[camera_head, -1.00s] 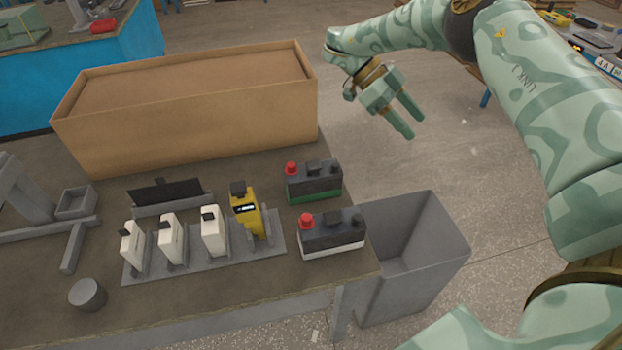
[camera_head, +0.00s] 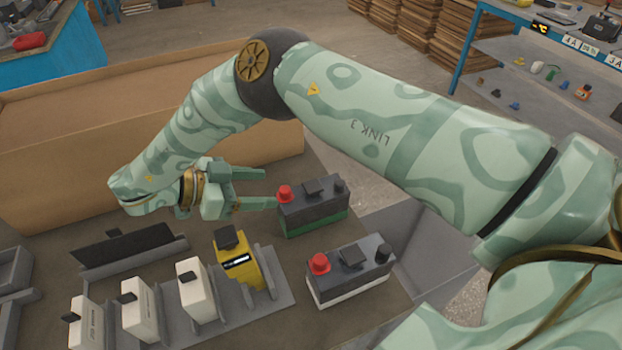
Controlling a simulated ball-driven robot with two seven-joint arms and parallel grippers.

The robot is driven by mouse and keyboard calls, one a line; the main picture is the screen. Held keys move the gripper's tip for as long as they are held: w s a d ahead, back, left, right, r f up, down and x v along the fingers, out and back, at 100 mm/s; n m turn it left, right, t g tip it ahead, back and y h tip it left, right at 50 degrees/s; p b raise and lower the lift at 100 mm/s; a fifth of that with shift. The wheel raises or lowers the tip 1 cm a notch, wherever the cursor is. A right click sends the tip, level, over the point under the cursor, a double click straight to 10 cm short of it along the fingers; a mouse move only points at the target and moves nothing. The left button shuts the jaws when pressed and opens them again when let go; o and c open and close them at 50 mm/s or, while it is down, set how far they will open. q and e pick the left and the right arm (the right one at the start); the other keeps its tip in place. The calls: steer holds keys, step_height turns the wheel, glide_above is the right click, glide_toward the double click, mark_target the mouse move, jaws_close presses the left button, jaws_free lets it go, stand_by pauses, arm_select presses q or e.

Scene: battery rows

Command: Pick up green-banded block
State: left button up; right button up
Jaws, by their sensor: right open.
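The green-banded block (camera_head: 311,211) is a dark grey battery with a green band at its base, a red cap and dark terminals on top. It stands upright on the bench, behind a similar white-banded block (camera_head: 350,275). My right gripper (camera_head: 268,189) comes in from the left of the green-banded block, with its two fingers apart and pointing right toward it. The fingertips are close to the block's left end and red cap; I cannot tell whether they touch. Nothing is between the fingers. My left gripper is not in view.
A grey rack (camera_head: 268,309) holds a yellow unit (camera_head: 238,260) and several white units in front. A large cardboard box (camera_head: 40,160) stands behind my right arm. A grey bin (camera_head: 425,245) stands off the bench's right edge. A blue-framed shelf (camera_head: 535,85) is at the back right.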

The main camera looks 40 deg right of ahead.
mark_target(307, 187)
steer(key=x, duration=0.4)
steer(key=shift+d+f, duration=0.2)
steer(key=shift+d, duration=0.05)
steer(key=b+x, duration=0.1)
steer(key=x, duration=0.4)
steer(key=shift+d, duration=0.4)
steer(key=shift+r, duration=0.1)
jaws_close()
stand_by(0.5)
